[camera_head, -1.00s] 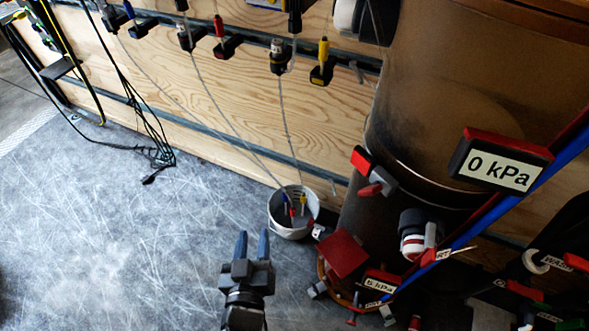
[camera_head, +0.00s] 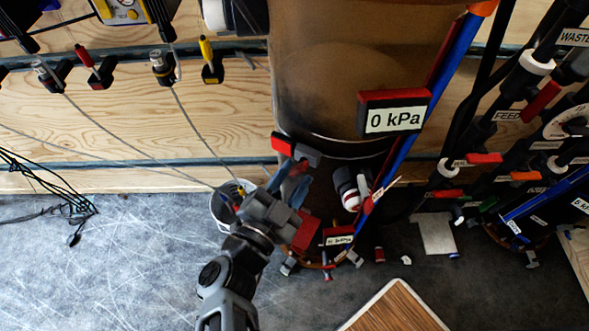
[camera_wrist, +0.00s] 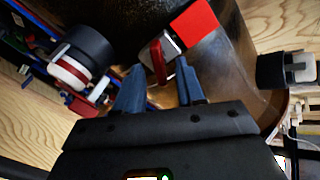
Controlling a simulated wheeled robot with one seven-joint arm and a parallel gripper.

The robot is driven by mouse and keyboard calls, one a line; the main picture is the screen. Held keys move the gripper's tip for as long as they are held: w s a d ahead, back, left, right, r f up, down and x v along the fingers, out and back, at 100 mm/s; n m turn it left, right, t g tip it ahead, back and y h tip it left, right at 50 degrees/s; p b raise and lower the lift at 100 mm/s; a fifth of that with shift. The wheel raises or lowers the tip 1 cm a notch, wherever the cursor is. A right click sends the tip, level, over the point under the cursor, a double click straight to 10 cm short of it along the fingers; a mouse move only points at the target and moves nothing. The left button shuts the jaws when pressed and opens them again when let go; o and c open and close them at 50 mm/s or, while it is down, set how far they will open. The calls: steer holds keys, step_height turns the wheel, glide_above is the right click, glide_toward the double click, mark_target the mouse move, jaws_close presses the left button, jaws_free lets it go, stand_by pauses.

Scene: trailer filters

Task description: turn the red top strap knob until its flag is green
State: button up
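The top strap's flag (camera_head: 283,145) is red and sits at the left edge of the brown tank in the head view. It shows large in the wrist view (camera_wrist: 196,21), beside a grey bracket. The red knob (camera_wrist: 158,62) is a thin upright bar in front of that bracket. My gripper (camera_head: 289,178) is just below the flag in the head view, and its fingers largely hide the knob there. In the wrist view the gripper (camera_wrist: 160,70) is open, with the knob in line with the gap between its fingertips. I cannot tell whether they touch it.
A gauge sign (camera_head: 394,112) reads 0 kPa on the tank's right. A red and white capped fitting (camera_head: 347,188) is right of the gripper, and a lower red plate (camera_head: 305,232) is below. A white bucket (camera_head: 222,212) stands left. Pipes and valves crowd the right.

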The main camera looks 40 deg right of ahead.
steer(key=shift+w+d, duration=0.3)
steer(key=shift+d, duration=0.3)
jaws_close()
